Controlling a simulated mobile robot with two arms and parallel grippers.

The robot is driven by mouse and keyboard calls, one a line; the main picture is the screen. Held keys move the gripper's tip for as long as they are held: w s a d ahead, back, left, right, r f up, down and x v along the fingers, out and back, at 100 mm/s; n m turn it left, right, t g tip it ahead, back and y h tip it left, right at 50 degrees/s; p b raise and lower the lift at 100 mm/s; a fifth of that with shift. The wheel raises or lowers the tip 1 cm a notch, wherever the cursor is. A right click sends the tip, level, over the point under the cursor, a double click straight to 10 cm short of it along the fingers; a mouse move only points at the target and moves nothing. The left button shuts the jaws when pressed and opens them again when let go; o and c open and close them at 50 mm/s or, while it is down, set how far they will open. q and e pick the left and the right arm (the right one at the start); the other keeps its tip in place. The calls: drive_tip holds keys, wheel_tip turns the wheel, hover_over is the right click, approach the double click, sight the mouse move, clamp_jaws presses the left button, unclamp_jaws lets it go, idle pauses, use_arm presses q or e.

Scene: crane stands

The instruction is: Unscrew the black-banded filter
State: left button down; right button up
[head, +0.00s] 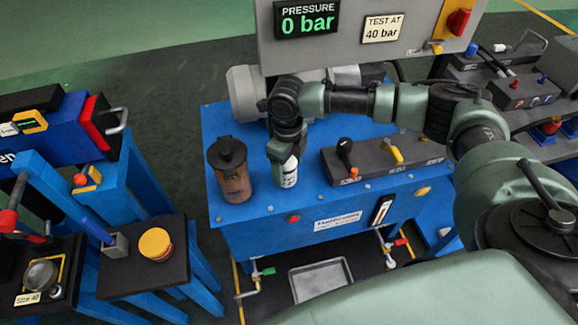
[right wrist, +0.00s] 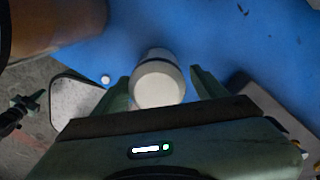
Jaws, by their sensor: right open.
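The filter (head: 290,174) is a small white cylinder with dark markings, upright on the blue power unit's top. In the right wrist view the white filter (right wrist: 158,84) shows a thin dark band near its far end. My right gripper (head: 286,154) is open and reaches down over the filter from above. In the right wrist view its two fingers stand either side of the filter, with blue showing between filter and right finger. The gripper hides the filter's upper part in the head view. My left gripper is not in view.
A rusty brown canister with a black cap (head: 231,170) stands just left of the filter. A dark valve block (head: 385,158) with levers is to the right. A grey panel (head: 350,35) reading 0 bar rises behind. A metal tray (head: 320,278) lies below.

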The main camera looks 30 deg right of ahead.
drive_tip(key=shift+w+a+f+m, duration=0.1)
drive_tip(key=shift+a+m, duration=0.35)
drive_tip(key=shift+m, duration=0.05)
drive_tip(key=shift+p, duration=0.45)
drive_tip(key=shift+d+r+m+p, duration=0.2)
drive_tip(key=shift+r+m+p, duration=0.15)
drive_tip(key=shift+m+p, duration=0.8)
drive_tip(key=m+p, duration=0.4)
drive_tip(key=shift+a+r+m, duration=0.15)
drive_tip(key=shift+m, duration=0.1)
drive_tip(key=shift+m+p, duration=0.3)
drive_tip(key=shift+m, duration=0.1)
drive_tip(key=m+p, duration=0.3)
drive_tip(key=shift+m+p, duration=0.3)
drive_tip(key=shift+m, duration=0.8)
drive_tip(key=m+p, duration=0.2)
drive_tip(key=m, duration=0.2)
drive_tip(key=shift+p, duration=0.35)
drive_tip(key=shift+f+m, duration=0.2)
drive_tip(key=shift+m, duration=0.5)
drive_tip(key=m+p, duration=0.2)
drive_tip(key=shift+r+m, duration=0.15)
drive_tip(key=shift+m, duration=0.15)
drive_tip(key=shift+w+m+p, duration=0.1)
drive_tip(key=shift+m+p, duration=0.35)
drive_tip(key=shift+m, duration=0.25)
drive_tip(key=shift+f+m, duration=0.25)
drive_tip(key=shift+m, duration=0.25)
